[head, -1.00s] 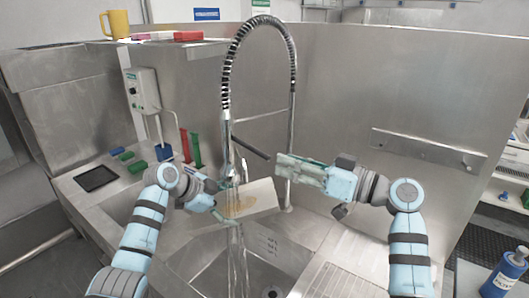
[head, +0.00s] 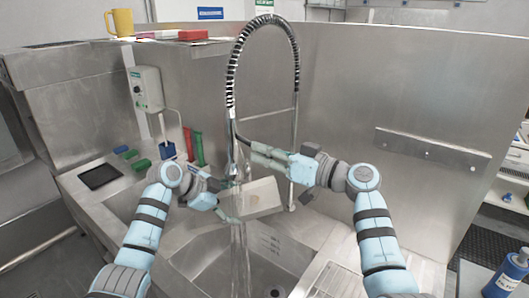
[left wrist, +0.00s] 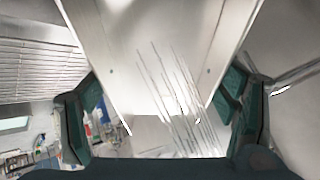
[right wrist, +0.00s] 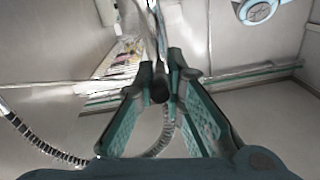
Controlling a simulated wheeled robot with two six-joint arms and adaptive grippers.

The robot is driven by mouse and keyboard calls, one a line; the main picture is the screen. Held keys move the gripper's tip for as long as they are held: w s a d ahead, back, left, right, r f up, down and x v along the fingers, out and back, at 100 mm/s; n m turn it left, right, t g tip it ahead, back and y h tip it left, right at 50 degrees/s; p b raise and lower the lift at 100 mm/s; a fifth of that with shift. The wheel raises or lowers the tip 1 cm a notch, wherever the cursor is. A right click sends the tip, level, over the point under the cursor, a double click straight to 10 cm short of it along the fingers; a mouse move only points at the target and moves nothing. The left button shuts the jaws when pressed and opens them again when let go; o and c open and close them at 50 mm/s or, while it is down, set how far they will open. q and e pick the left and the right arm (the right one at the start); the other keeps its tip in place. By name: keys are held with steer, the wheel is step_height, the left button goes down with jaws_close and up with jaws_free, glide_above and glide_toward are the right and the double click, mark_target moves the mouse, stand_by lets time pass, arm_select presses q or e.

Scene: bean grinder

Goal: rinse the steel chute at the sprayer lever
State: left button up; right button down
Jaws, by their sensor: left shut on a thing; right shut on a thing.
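The steel chute (head: 264,195) is a pale angled trough under the tall spring-hose sprayer (head: 232,140). My left gripper (head: 231,202) is shut on it and holds it tilted above the sink. Water (head: 240,250) falls at the chute's left end and down into the basin; in the left wrist view, streaks cross the chute (left wrist: 120,50). No brown patch shows on its visible face. My right gripper (head: 264,154) is shut on the dark sprayer lever, whose round end (right wrist: 159,91) sits between the fingers in the right wrist view.
The sink basin (head: 205,258) lies below, with a ribbed drainboard (head: 330,282) at right. Green and blue blocks and a dark tray (head: 100,177) lie on the left counter. A wall rail (head: 430,148) is at right. A blue bottle (head: 506,274) stands at lower right.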

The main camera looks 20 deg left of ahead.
steer(key=shift+r+h, duration=0.25)
steer(key=shift+h, duration=0.15)
steer(key=c, duration=1.7)
jaws_free()
steer(key=shift+o, duration=0.2)
steer(key=v, duration=1.2)
steer(key=shift+w, duration=0.15)
steer(key=shift+f, duration=0.1)
